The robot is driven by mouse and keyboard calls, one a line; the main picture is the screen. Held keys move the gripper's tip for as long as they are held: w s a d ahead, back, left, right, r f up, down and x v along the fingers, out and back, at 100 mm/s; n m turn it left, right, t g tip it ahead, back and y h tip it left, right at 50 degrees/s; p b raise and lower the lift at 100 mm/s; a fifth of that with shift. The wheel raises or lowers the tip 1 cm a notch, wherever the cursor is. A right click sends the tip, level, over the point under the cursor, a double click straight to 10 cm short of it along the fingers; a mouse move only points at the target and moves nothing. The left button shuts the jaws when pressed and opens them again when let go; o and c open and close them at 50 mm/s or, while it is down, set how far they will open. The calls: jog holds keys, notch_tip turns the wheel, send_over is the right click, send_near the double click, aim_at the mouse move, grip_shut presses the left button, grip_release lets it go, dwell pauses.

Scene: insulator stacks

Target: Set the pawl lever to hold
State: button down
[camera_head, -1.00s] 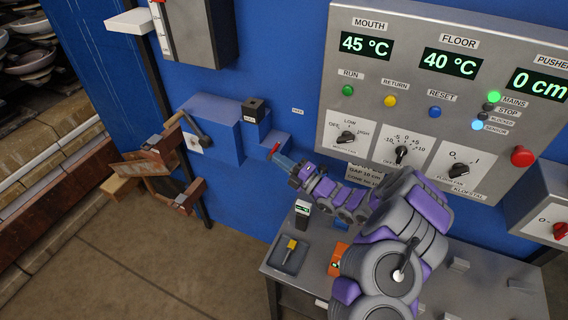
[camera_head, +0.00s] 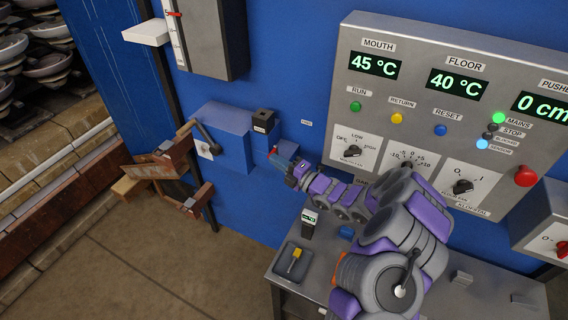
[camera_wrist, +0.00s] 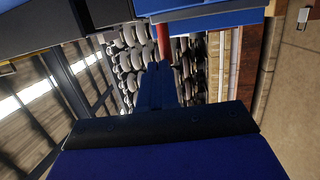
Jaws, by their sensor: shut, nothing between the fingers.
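A small red bar (camera_head: 274,151), which looks like the pawl lever, shows at the blue wall housing, partly hidden by my gripper. It also shows as a short red rod (camera_wrist: 163,40) in the wrist view. My gripper (camera_head: 278,158) is shut and empty, with its blue fingers close to the bar. In the wrist view my fingertips (camera_wrist: 159,68) lie just below the rod. I cannot tell whether they touch it. A small white label (camera_head: 306,123), too small to read, is on the wall to the upper right.
A blue box with a grey crank (camera_head: 206,138) stands to the left, and a black block (camera_head: 263,120) sits above the red bar. The control panel (camera_head: 350,95) is at the right. A metal table (camera_head: 290,290) with a small tray (camera_head: 281,264) stands below.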

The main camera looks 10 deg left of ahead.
jog(key=a+g+h+p, duration=0.1)
jog(key=h+p, duration=0.1)
jog(key=p, duration=0.1)
jog(key=w+a+g+h+p, duration=0.1)
jog(key=h+p, duration=0.1)
jog(key=p, duration=0.2)
jog(key=a+r+n+g+h+p, duration=0.1)
jog(key=a+h+p, duration=0.1)
jog(key=p, duration=0.1)
jog(key=shift+w+a+p, duration=0.1)
jog(key=shift+w+p, duration=0.1)
jog(key=shift+p, duration=0.1)
jog(key=shift+f+h, duration=0.25)
jog(key=shift+h, duration=0.05)
jog(key=shift+r, duration=0.1)
